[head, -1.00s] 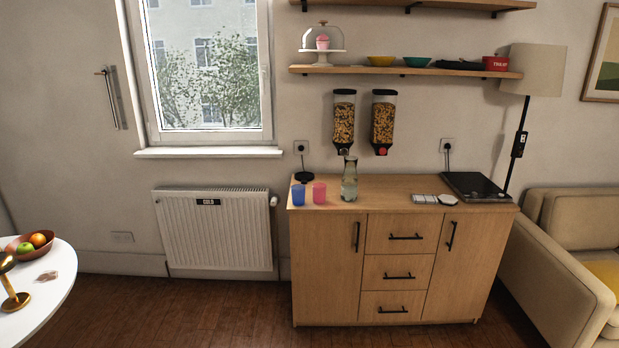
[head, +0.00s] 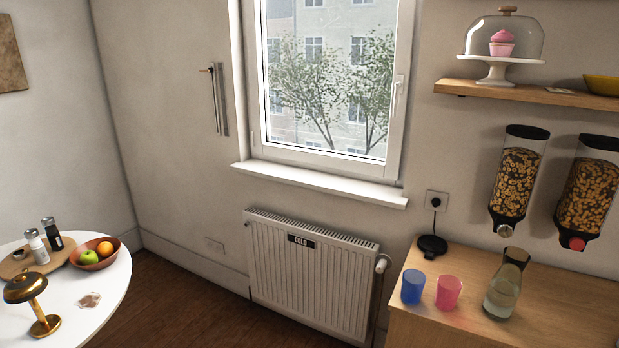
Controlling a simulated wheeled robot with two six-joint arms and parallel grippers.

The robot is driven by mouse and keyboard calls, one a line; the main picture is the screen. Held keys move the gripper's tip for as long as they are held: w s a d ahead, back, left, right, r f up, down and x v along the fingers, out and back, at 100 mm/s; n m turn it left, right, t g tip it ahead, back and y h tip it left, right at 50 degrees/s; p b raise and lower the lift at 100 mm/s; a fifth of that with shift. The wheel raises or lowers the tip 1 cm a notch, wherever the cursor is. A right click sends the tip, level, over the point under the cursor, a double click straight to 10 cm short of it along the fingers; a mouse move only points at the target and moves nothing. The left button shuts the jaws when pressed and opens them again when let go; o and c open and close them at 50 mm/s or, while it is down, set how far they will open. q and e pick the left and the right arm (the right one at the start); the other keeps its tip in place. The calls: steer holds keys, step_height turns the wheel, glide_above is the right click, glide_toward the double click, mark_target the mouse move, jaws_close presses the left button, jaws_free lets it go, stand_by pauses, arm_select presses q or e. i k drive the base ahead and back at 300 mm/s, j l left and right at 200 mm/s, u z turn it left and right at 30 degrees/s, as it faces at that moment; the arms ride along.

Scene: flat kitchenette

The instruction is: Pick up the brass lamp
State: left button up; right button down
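The brass lamp (head: 34,300) stands upright on the white round table (head: 110,296) at the lower left of the head view. It has a domed brass shade, a thin stem and a round base. Neither of my grippers shows in the view, and nothing is touching the lamp.
Behind the lamp are a fruit bowl (head: 94,256) and a wooden board (head: 22,262) with two shakers. A small flat item (head: 90,299) lies to its right. A radiator (head: 312,273) and a wooden cabinet (head: 420,322) stand right of the table. Floor shows between table and radiator.

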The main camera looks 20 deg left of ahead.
mark_target(14, 292)
steer(key=i+j+u, duration=0.15)
steer(key=u, duration=0.25)
steer(key=i+u, duration=0.3)
steer(key=u, duration=0.15)
steer(key=i+u, duration=0.2)
steer(key=u, duration=0.2)
steer(key=i+u, duration=0.25)
steer(key=u, duration=0.15)
steer(key=i+l+u, duration=0.2)
steer(key=u, duration=0.2)
